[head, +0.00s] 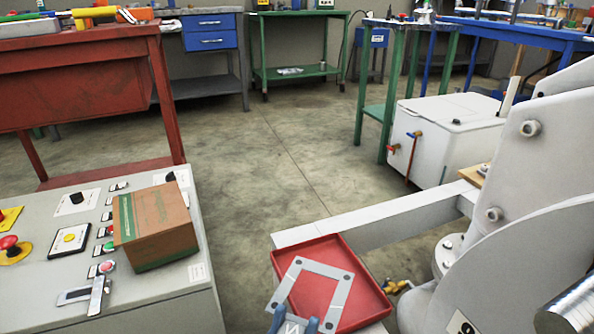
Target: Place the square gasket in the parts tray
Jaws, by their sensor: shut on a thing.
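The square gasket (323,269) is a flat light-grey frame with dark holes at its corners. It shows over the red parts tray (367,300), at the bottom middle of the head view. Red tray floor shows through its opening. My gripper (293,322) has blue fingers and is shut on the gasket's near side, at the bottom edge of the view. The lower part of the gasket and the near edge of the tray are partly hidden or cut off. I cannot tell whether the gasket touches the tray floor.
A control panel (160,293) with buttons and a cardboard box (154,226) stands left of the tray. A grey beam (370,221) runs behind the tray to white machinery (520,165) at right. Open floor (270,150) lies beyond.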

